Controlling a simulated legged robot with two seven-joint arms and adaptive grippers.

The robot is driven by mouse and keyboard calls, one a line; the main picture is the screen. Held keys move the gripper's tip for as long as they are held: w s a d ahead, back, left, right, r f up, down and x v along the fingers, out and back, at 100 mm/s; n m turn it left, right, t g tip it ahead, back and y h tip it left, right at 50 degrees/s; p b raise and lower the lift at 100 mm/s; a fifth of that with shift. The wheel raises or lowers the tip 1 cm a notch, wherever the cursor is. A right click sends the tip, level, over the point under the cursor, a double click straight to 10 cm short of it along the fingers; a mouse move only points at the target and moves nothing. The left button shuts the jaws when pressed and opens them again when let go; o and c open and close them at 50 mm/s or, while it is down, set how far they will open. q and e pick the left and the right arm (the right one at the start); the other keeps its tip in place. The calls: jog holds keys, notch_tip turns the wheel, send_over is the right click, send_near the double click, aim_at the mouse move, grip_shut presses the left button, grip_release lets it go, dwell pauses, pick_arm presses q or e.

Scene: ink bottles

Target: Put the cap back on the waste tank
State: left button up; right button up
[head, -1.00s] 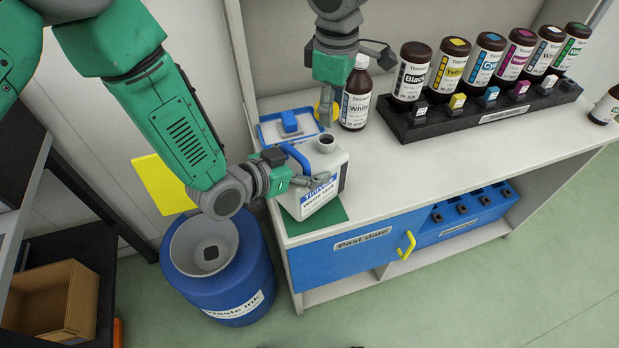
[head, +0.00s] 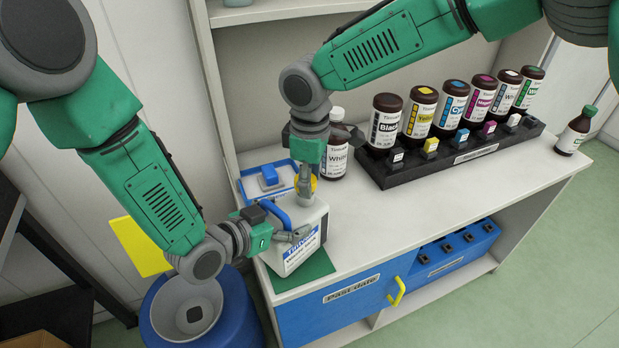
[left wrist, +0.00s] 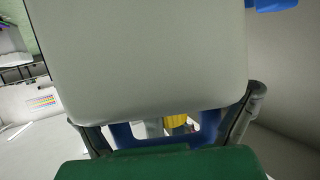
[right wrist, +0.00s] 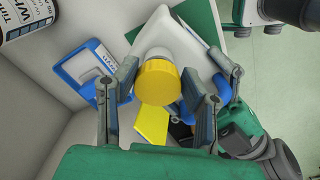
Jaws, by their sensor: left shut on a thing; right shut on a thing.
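The white waste tank (head: 300,250) with a blue label stands on a green mat (head: 305,274) at the worktop's left end. My left gripper (head: 288,234) is shut on the tank's blue handle (head: 281,213); the handle also shows in the left wrist view (left wrist: 122,132). My right gripper (head: 306,190) is shut on the round yellow cap (right wrist: 158,82), over the tank's top. In the right wrist view the white neck (right wrist: 157,53) shows beside the cap. The neck's opening is hidden. I cannot tell whether the cap is seated.
A blue tray (head: 268,180) lies behind the tank. A brown White bottle (head: 334,160) stands close right of my right gripper. A black rack (head: 455,153) with several ink bottles is farther right. A blue waste ink barrel (head: 235,320) stands below left. The worktop's front middle is clear.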

jog(key=shift+a, duration=0.1)
pick_arm(q)
jog(key=shift+a, duration=0.2)
pick_arm(e)
jog(key=shift+a+f, duration=0.2)
jog(key=shift+f, duration=0.7)
pick_arm(q)
jog(key=shift+d+r, duration=0.1)
pick_arm(e)
jog(key=shift+d, duration=0.15)
jog(key=shift+f, duration=0.5)
